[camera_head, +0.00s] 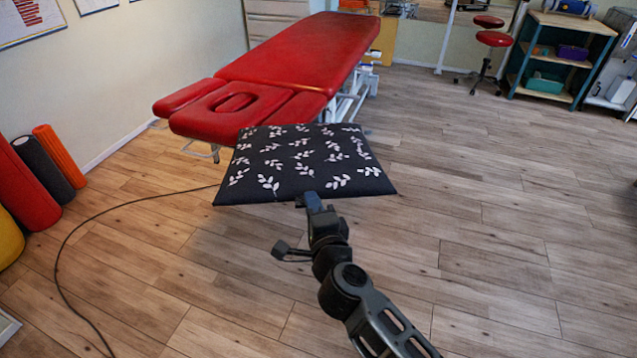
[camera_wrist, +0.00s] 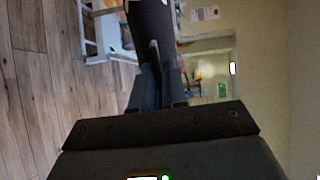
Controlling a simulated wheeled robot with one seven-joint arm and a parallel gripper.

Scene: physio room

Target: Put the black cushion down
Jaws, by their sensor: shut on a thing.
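The black cushion (camera_head: 305,166) with a white leaf pattern is held out flat in the middle of the head view, above the floor. My gripper (camera_head: 308,201) is shut on its near edge. In the wrist view the cushion shows edge-on as a dark strip (camera_wrist: 150,22) between the fingers of my gripper (camera_wrist: 158,75). In the head view the cushion's far edge overlaps the near end of the red treatment table. I cannot tell from this view how high the cushion is above the floor.
The red treatment table (camera_head: 305,50) stands behind the cushion. Several foam rollers, one orange (camera_head: 58,155), lean at the left wall. A black cable (camera_head: 62,255) crosses the floor at left. A red stool (camera_head: 494,39) and a shelf (camera_head: 553,60) stand at back right. Floor (camera_head: 500,220) at right is clear.

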